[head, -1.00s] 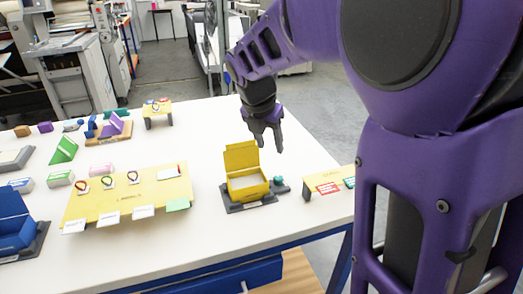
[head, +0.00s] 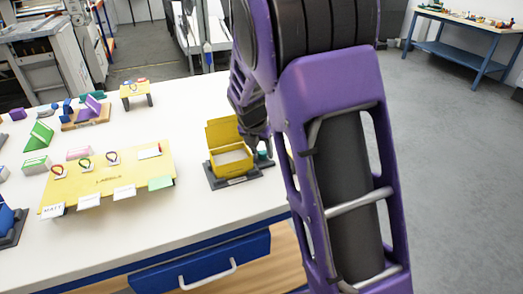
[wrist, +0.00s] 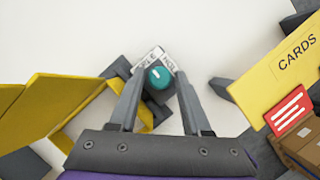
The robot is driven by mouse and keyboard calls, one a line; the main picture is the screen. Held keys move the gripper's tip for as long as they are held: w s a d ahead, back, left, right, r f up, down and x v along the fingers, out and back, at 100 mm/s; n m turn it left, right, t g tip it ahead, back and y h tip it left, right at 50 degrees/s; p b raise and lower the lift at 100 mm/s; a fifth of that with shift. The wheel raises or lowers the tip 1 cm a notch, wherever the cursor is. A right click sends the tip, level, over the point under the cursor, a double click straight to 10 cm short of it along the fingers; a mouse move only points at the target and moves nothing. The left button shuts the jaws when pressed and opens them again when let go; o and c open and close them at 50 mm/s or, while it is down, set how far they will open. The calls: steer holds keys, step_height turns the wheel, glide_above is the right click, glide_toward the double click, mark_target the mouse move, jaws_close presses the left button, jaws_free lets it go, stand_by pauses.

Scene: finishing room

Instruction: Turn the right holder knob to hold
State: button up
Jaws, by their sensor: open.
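The right holder is a dark base (head: 238,180) with an open yellow box (head: 231,158) in it. Its teal knob (wrist: 159,77) shows in the wrist view with a white pointer line near its upper left. Two white labels sit behind the knob: the left one (wrist: 148,58) is partly readable, ending in "LE", and the right one (wrist: 169,63) seems to read HOLD. My gripper (wrist: 160,85) is open, with one finger on each side of the knob; contact is not clear. In the head view my arm mostly hides the gripper, and the knob (head: 263,155) shows a little.
A yellow CARDS stand (wrist: 285,70) with a red card (wrist: 290,108) is close on the right in the wrist view. The yellow labels stand (head: 110,180) and a blue box (head: 8,222) lie further left. The table (head: 185,115) behind the holder is clear.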

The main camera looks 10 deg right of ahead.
jaws_close()
stand_by(0.5)
steer(key=m+g+h+p, duration=0.1)
steer(key=m+p, duration=0.1)
steer(key=m, duration=0.1)
steer(key=shift+w+r+m+p, duration=0.1)
steer(key=shift+r+m+p, duration=0.05)
steer(key=shift+m+p, duration=0.2)
steer(key=m+p, duration=0.1)
steer(key=m, duration=0.1)
steer(key=m+g+h+p, duration=0.1)
steer(key=m, duration=0.2)
steer(key=shift+w+a+g, duration=0.1)
steer(key=shift+w+g, duration=0.05)
steer(key=shift+g, duration=0.15)
jaws_free()
